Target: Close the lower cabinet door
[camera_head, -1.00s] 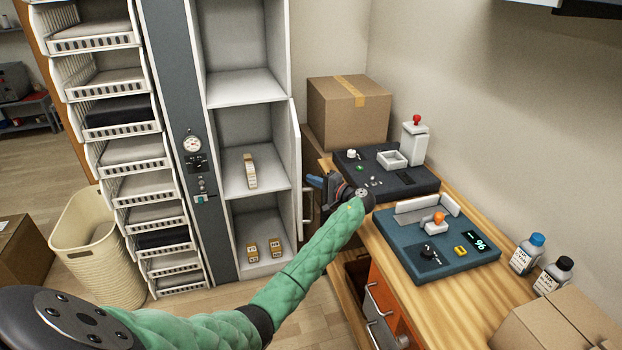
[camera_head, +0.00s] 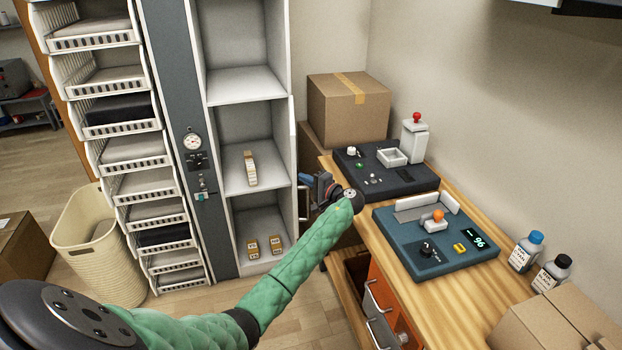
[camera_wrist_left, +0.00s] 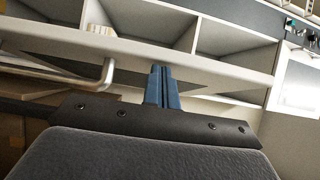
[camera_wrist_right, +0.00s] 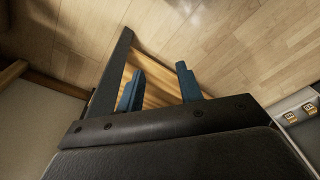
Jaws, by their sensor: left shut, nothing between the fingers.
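The white cabinet (camera_head: 249,90) has open shelves. Its lower door (camera_head: 294,150) stands open at the right side, seen nearly edge-on. The door's metal handle (camera_head: 303,204) is beside my left gripper (camera_head: 306,180). In the left wrist view the door (camera_wrist_left: 215,66) crosses the picture, with its handle (camera_wrist_left: 104,74) to the left of the fingers. My left gripper (camera_wrist_left: 163,72) is shut and empty, its tips at the door; I cannot tell whether they touch. My right gripper (camera_wrist_right: 158,82) is open and empty in the right wrist view, outside the head view.
A wooden table (camera_head: 455,292) with a black device (camera_head: 400,182) and a blue device (camera_head: 445,262) stands right of my left arm. A cardboard box (camera_head: 348,112) is behind. Small boxes (camera_head: 250,170) stand on the cabinet's shelves. A cream bin (camera_head: 100,262) is at left.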

